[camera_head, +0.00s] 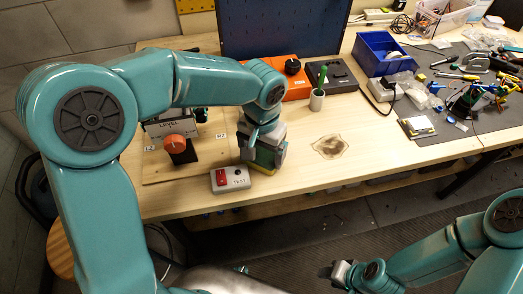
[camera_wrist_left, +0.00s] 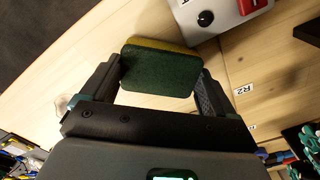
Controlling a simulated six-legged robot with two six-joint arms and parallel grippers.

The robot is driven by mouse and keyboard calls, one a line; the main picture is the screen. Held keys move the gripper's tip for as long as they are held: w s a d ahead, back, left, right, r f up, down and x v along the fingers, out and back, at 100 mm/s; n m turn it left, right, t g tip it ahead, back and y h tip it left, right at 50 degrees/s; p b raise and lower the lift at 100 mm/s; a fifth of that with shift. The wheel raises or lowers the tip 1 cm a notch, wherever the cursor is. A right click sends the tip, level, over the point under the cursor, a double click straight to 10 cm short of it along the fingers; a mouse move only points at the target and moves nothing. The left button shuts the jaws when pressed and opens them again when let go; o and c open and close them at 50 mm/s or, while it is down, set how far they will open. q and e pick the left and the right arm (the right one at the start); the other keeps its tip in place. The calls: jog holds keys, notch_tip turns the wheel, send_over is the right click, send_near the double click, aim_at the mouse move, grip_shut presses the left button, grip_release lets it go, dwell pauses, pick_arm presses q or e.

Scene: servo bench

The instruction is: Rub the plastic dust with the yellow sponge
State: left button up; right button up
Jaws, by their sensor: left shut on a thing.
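The sponge (camera_wrist_left: 158,70) sits between the two fingers of my left gripper (camera_wrist_left: 156,88), its dark green face toward the wrist camera and a yellow layer along its far edge. A brownish patch with a dark outline (camera_head: 330,147), which looks like the dust, lies on the bench to the right of the gripper. My right gripper (camera_head: 341,272) is low at the front, off the bench; its fingers are too small to read.
A fixture with an orange knob (camera_head: 176,144) is left. Bare wood surrounds the patch; a blue bin (camera_head: 380,55) is farther right.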

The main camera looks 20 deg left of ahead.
aim_at(263, 154)
pick_arm(q)
jog(key=shift+w+d+r+p, duration=0.15)
jog(key=shift+r+p, duration=0.15)
jog(key=shift+r, duration=0.3)
jog(key=shift+w+d+r+p, duration=0.1)
jog(key=shift+r+p, duration=0.15)
jog(key=shift+r, duration=0.35)
jog(key=shift+a+r+p, duration=0.15)
jog(key=shift+r+p, duration=0.5)
jog(key=shift+r, duration=0.15)
notch_tip(263, 154, up, 2)
jog(key=shift+r+p, duration=0.15)
jog(key=shift+p, duration=0.8)
jog(key=shift+s+r+p, duration=0.1)
jog(key=shift+r+p, duration=0.25)
jog(key=shift+r, duration=0.15)
